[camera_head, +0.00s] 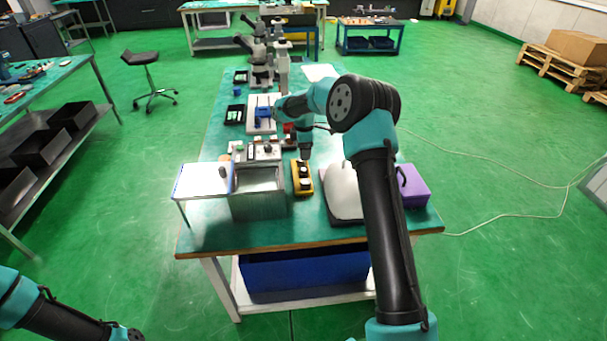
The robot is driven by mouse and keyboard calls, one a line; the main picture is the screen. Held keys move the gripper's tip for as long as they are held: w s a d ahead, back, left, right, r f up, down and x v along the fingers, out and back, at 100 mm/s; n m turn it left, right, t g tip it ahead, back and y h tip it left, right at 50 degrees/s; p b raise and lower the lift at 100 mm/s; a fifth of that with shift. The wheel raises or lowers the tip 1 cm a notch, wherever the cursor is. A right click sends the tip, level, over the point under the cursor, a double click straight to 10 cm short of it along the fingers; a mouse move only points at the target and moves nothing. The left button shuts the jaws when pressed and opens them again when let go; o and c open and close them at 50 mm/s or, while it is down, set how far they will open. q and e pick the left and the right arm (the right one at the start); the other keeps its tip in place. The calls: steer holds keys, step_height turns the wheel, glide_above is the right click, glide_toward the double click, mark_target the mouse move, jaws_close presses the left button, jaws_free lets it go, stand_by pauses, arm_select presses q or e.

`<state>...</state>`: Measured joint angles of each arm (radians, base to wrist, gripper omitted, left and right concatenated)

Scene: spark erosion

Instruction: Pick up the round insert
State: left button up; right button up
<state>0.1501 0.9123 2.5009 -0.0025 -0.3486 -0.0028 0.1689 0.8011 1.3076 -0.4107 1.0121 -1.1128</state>
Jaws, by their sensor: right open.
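A yellow holder (296,189) stands on the green bench top, near the middle of its front part. Small round pale and dark pieces sit in it; a pale round piece (306,184) shows toward its front end. I cannot tell for certain which piece is the round insert. My right gripper (301,161) points down over the back end of the holder. It is open, and nothing shows held in it. Its fingertips are too small to tell whether they touch a piece. My left arm shows only at the lower left corner, away from the bench; its gripper is outside the picture.
An open metal tank (258,204) stands left of the holder, beside a white-topped stand (201,180). A white rounded object (343,190) on a dark base and a purple box (414,187) stand to the right. Microscopes (259,65) stand farther back. The bench's front strip is clear.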

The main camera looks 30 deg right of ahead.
glide_above(304, 169)
steer(key=shift+f, duration=2.35)
steer(key=shift+a+f, duration=0.15)
steer(key=shift+f, duration=2.5)
steer(key=c, duration=1.2)
steer(key=shift+r, duration=0.1)
step_height(304, 169, up, 10)
